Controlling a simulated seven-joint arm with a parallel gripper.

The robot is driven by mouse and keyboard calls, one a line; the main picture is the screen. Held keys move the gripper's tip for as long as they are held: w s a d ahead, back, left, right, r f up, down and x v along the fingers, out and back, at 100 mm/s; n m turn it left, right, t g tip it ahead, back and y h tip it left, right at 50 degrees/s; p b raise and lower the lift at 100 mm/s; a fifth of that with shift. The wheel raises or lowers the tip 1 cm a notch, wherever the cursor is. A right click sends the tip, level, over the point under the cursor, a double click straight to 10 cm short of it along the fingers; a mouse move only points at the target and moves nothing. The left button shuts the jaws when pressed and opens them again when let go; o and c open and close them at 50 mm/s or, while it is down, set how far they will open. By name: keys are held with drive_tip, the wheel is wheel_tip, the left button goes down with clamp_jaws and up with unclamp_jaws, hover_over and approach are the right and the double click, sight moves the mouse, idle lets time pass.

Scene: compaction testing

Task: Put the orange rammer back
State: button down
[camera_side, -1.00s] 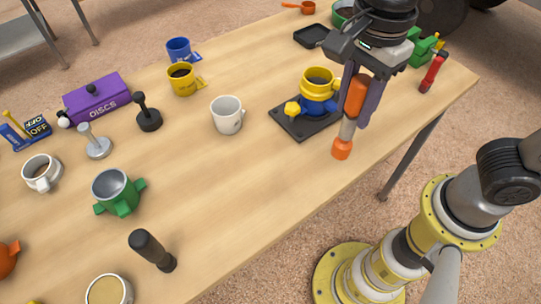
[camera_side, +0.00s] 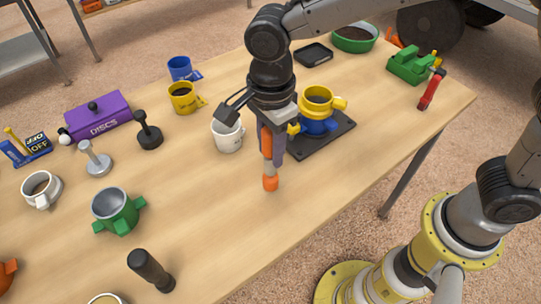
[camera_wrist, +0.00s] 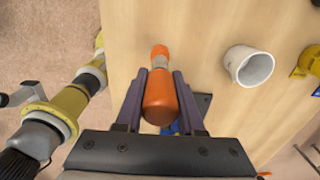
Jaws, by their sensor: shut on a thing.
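The orange rammer (camera_side: 267,145) has an orange handle, a grey shaft and an orange foot. My gripper (camera_side: 271,135) is shut on its handle and holds it nearly upright, foot down, over the middle front of the table. In the wrist view, the rammer (camera_wrist: 160,98) lies between the two purple-grey fingers of my gripper (camera_wrist: 160,95), with its foot pointing away. I cannot tell whether the foot touches the tabletop.
A white mug (camera_side: 227,137) stands just left of my gripper. A black plate (camera_side: 327,137) with a blue and yellow mould (camera_side: 318,110) is behind right. Wood between is bare.

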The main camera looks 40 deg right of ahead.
sight(270, 160)
drive_tip(key=shift+f, duration=1.55)
drive_tip(key=c, duration=0.5)
unclamp_jaws()
drive_tip(key=shift+f, duration=0.15)
wheel_tip(270, 160, up, 12)
drive_tip(key=shift+r, duration=0.2)
